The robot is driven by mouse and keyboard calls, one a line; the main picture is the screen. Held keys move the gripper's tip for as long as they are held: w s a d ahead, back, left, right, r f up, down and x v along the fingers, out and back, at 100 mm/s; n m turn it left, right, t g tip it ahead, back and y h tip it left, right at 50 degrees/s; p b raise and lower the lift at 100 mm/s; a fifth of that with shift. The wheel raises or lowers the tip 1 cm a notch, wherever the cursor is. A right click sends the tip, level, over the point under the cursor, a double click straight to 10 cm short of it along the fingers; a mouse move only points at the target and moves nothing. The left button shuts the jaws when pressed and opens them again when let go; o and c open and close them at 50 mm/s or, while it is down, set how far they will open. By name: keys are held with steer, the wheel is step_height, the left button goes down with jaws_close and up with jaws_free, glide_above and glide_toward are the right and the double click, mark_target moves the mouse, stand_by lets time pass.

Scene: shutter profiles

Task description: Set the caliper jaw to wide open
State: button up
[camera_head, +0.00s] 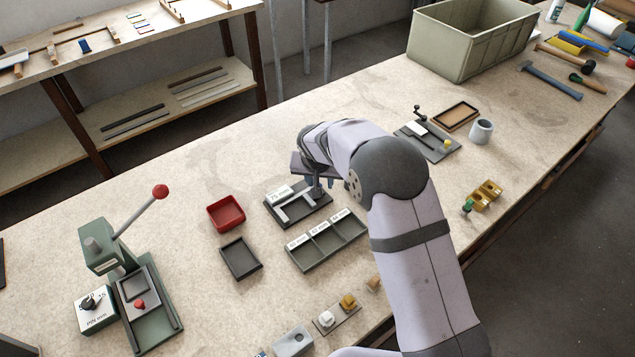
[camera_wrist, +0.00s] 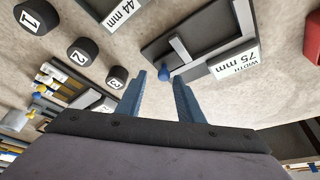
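The caliper (camera_head: 284,215) is a dark plate with light grey bars and a white label reading 75 mm, on the bench in the head view. In the wrist view the caliper's grey bars (camera_wrist: 222,50) show beside the label "WIDTH 75 mm" (camera_wrist: 236,62). A blue knob (camera_wrist: 165,72) sits at the near end of the bars. My gripper (camera_wrist: 159,80) is open, with two blue fingers apart. The knob appears between or just beyond the fingertips; I cannot tell whether they touch it. In the head view my gripper (camera_head: 320,186) is over the caliper's right end, partly hiding it.
A three-compartment tray (camera_head: 325,262) with mm labels lies in front of the caliper. A red tray (camera_head: 226,213) and a dark tray (camera_head: 240,259) stand to its left. Black numbered knobs (camera_wrist: 82,51) show in the wrist view. A green lever press (camera_head: 125,285) stands at the left.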

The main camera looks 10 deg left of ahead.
steer(key=shift+s+a, duration=0.1)
steer(key=shift+s, duration=0.05)
steer(key=b+v, duration=0.2)
steer(key=v, duration=0.5)
steer(key=shift+b, duration=0.4)
steer(key=shift+r, duration=0.15)
steer(key=s+d+g, duration=0.1)
steer(key=s+d, duration=0.5)
steer(key=s+d+g, duration=0.1)
steer(key=s+d, duration=0.4)
steer(key=d, duration=0.2)
steer(key=s+d+g, duration=0.1)
steer(key=s+d, duration=0.5)
steer(key=d, duration=0.1)
steer(key=shift+s+d+f+h, duration=0.25)
steer(key=shift+s+f+h, duration=0.05)
steer(key=shift+f, duration=0.05)
steer(key=s+d+f+g, duration=0.1)
steer(key=s+d+f, duration=0.1)
steer(key=s, duration=0.9)
steer(key=shift+d+g, duration=0.3)
steer(key=shift+d, duration=0.5)
